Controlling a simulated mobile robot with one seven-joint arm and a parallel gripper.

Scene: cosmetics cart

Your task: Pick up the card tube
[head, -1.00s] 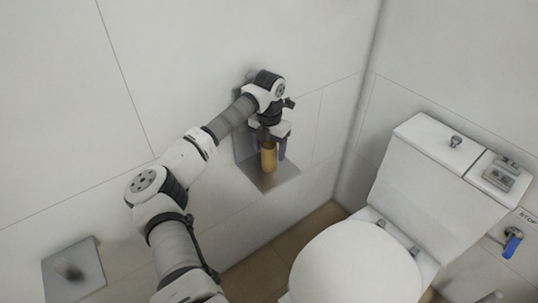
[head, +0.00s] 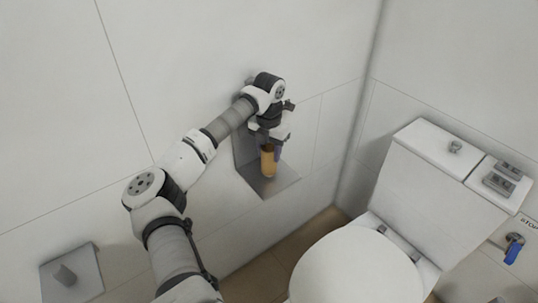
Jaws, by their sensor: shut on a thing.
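The card tube (head: 268,162) is a small upright tan cylinder in the head view, over the grey metal wall shelf (head: 283,184). My gripper (head: 268,146) comes from above and is shut on the upper part of the tube. The fingers partly hide the tube's top. I cannot tell for sure whether its lower end touches the shelf. A dark purplish thing (head: 279,152) shows just behind and to the right of the tube, mostly hidden.
A white toilet with its cistern (head: 440,170) stands to the right, with small grey things (head: 502,178) on top. The wall is close behind my arm.

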